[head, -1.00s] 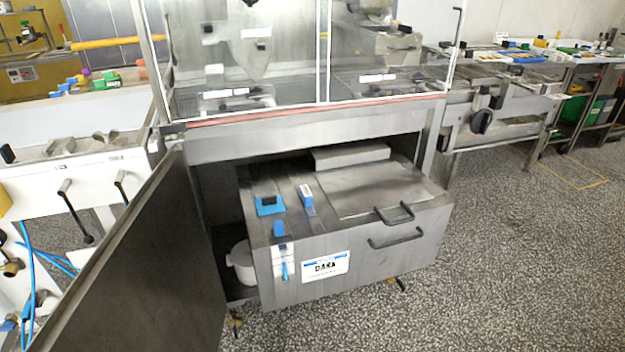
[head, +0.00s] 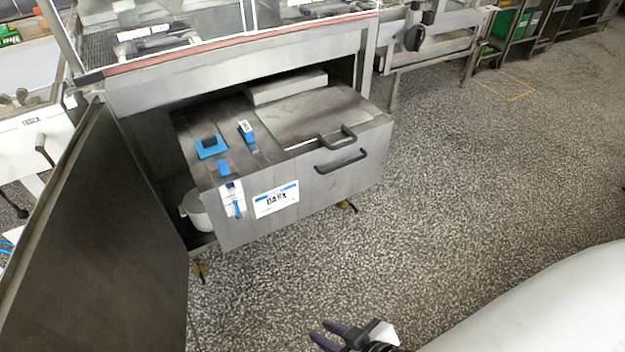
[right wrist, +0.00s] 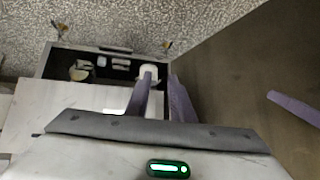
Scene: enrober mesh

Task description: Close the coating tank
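The coating tank (head: 235,230) is a steel box with a "DARK" label, standing out from under the enrober frame. Its flat lid (head: 305,107) lies on top with a dark handle (head: 337,138). A second dark handle (head: 341,161) is on its front face. My right gripper (head: 331,335) is at the bottom of the head view, in front of the tank and well apart from it. Its two dark fingers are spread and empty; they also show in the right wrist view (right wrist: 158,85). My left gripper does not show in the head view.
An open cabinet door (head: 105,240) stands left of the tank. A white pot (head: 195,210) sits beside the tank, near the door. Blue fittings (head: 211,147) are on the tank's top. The speckled floor (head: 450,170) in front and right is clear.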

